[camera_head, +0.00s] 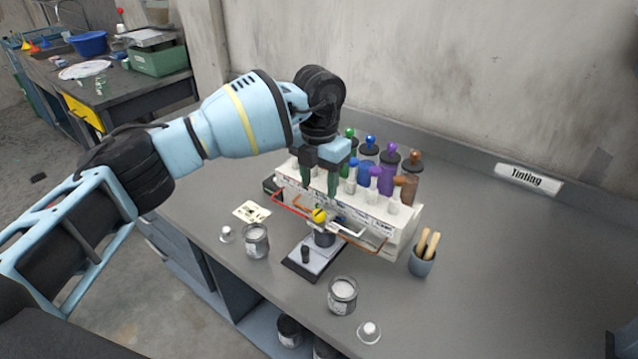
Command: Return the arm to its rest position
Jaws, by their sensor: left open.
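My left arm (240,118) reaches in from the left over the grey bench and bends down at the wrist. My left gripper (319,183) is open, with its fingers pointing down above the near left part of the white bottle rack (400,228). No object shows between the fingers. The gripper hides part of the rack and some of the bottles. I cannot tell whether the fingertips touch anything. My right gripper does not show.
Bottles with coloured stoppers, such as the purple one (388,168), stand in the rack. In front are a small black-based stand (302,268), open cans (255,240) (342,295) and a cup with wooden sticks (421,263). The bench (510,265) is clear at right.

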